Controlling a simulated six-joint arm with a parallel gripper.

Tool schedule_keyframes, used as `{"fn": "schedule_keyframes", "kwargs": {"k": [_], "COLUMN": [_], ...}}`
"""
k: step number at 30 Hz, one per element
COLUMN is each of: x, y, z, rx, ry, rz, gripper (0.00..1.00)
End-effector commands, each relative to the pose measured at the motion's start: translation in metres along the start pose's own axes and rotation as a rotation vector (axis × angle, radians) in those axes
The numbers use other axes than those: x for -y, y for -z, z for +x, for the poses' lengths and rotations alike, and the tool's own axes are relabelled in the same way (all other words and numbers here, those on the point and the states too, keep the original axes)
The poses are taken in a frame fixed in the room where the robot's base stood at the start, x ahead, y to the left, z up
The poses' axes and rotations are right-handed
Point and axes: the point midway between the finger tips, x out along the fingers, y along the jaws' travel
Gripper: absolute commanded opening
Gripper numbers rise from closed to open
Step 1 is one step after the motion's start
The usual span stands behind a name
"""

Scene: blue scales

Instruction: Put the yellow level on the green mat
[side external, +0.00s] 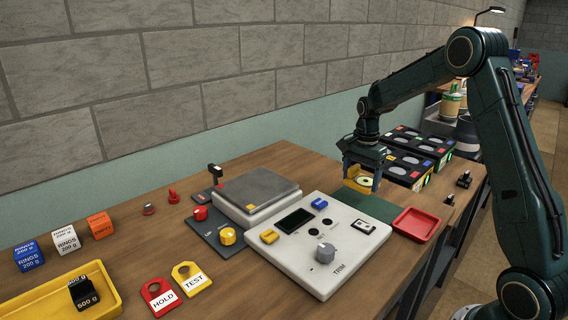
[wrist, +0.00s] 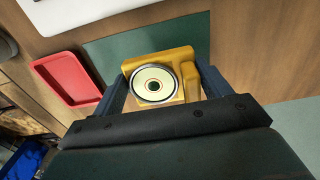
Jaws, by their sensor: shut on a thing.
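The yellow level (side external: 359,182) is a small yellow block with a round, ring-marked vial on top. My gripper (side external: 361,178) is shut on it, with one finger on each side. In the wrist view the level (wrist: 188,76) sits between the two dark fingers of my gripper (wrist: 160,92). The green mat (side external: 371,205) lies flat on the bench under and around the level, and it also shows in the wrist view (wrist: 110,58). I cannot tell whether the level touches the mat or hangs just above it.
A red tray (side external: 416,224) stands right beside the mat. A white control panel (side external: 321,270) with a knob is to its left, and a blue-grey scale (side external: 257,193) is behind that. Dark boxes (side external: 409,157) stand behind my gripper. Coloured cubes and tags lie at the left.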

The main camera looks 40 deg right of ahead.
Motion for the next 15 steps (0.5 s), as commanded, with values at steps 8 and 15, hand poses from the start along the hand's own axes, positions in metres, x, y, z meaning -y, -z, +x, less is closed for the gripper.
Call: {"fn": "schedule_keyframes", "kwargs": {"k": [8, 15], "x": [0.0, -0.001], "y": [0.0, 0.0], "z": [0.007, 0.025], "rx": [0.0, 0.001], "ry": [0.0, -0.003], "rz": [0.0, 0.0], "gripper": [0.53, 0.53]}}
